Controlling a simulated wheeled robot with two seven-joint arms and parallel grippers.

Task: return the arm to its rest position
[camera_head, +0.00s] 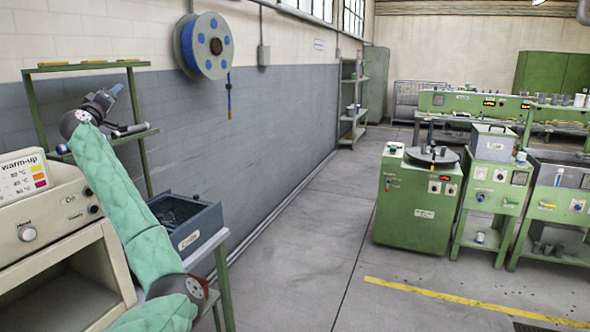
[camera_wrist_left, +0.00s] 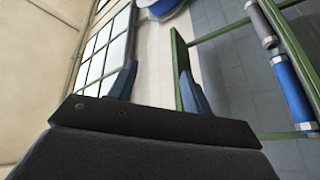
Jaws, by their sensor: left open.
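My left arm (camera_head: 125,205) comes up from the bottom of the head view in a green padded sleeve. It reaches toward the green rack on the left wall. My left gripper (camera_head: 116,91) is raised in front of this rack, between its upper and lower bars. In the left wrist view the two blue fingers of the left gripper (camera_wrist_left: 158,88) stand wide apart with nothing between them. My right gripper is not in view.
The green rack (camera_head: 37,112) is close to my left gripper; blue-and-grey cylinders (camera_wrist_left: 291,88) show beside it. A beige warm-up oven (camera_head: 45,215) and a dark bin (camera_head: 190,232) stand below. A blue spool (camera_head: 203,46) hangs on the wall. The floor (camera_head: 310,240) ahead is clear.

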